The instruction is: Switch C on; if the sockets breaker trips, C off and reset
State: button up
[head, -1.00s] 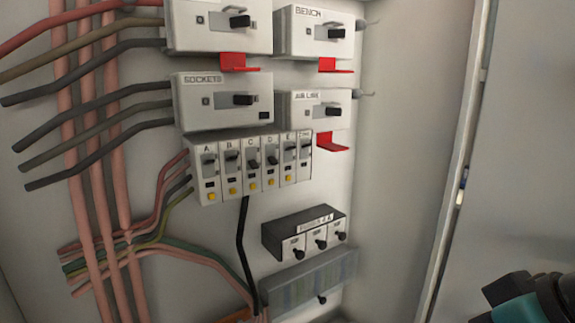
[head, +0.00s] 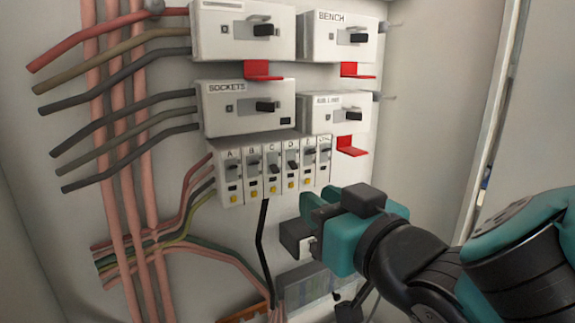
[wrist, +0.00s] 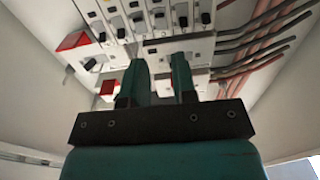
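The row of small lettered switches, with switch C (head: 272,170) third from the left, sits below the sockets breaker (head: 245,108) in the head view. C's lever looks lower in its slot than A's, but its state is too small to read surely. The sockets breaker's black handle points sideways, like those of the neighbouring breakers. My gripper (head: 303,222) is below and to the right of the switch row, apart from it. In the wrist view, two separated green fingers (wrist: 158,62) show an empty gap, with the panel upside down beyond them.
The bench breaker (head: 340,38) and air line breaker (head: 334,113) stand to the right, with red tabs (head: 352,146) jutting out below. Thick cables (head: 125,130) run down the left. A black cable (head: 262,240) hangs under the row.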

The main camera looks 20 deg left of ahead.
aim_at(278, 173)
jog(key=p+x, duration=0.3)
jog(key=x, duration=0.8)
jog(key=shift+w+a, duration=0.15)
jog(key=shift+w, duration=0.05)
